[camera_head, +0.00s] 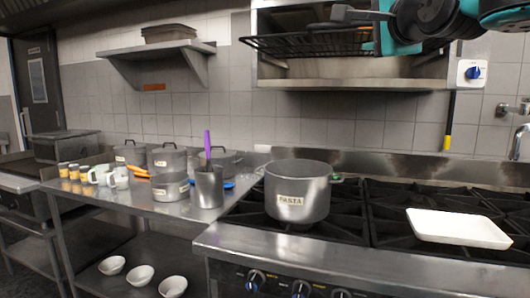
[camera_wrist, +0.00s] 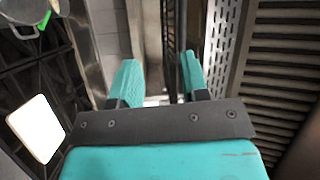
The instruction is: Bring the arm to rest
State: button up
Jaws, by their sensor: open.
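My gripper (camera_wrist: 157,82) shows in the wrist view with its two teal fingers spread apart and nothing between them. In the head view my arm reaches in from the top right, high above the stove and in front of the wall shelf. My gripper's fingertips are hard to make out in that view. The space below the arm holds the stove (camera_head: 350,262) with a large pot labelled PASTA (camera_head: 298,180) and a white tray (camera_head: 458,228) on its grates. The white tray also shows at the left of the wrist view (camera_wrist: 36,128).
A steel shelf unit with a wire rack (camera_head: 310,44) hangs on the wall close to my arm. A steel table (camera_head: 150,204) at left carries several pots, cups, jars and a container with a purple-handled utensil (camera_head: 208,186). Several white bowls (camera_head: 140,275) sit below.

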jog(key=s+a+f+n+g+y+p, duration=0.15)
jog(key=s+a+f+n+g, duration=0.35)
jog(key=f, duration=0.6)
jog(key=s+a+f+n+g+y, duration=0.2)
jog(key=s+f+n+g, duration=0.4)
jog(key=f, duration=0.5)
jog(key=s+a+f+n+g, duration=0.1)
jog(key=s+f+n+g, duration=0.7)
jog(key=s+f+n, duration=0.4)
jog(key=s+f, duration=0.1)
jog(key=s, duration=0.4)
jog(key=shift+a+f+p, duration=0.3)
jog(key=shift+a+f, duration=0.05)
jog(key=shift+a, duration=0.05)
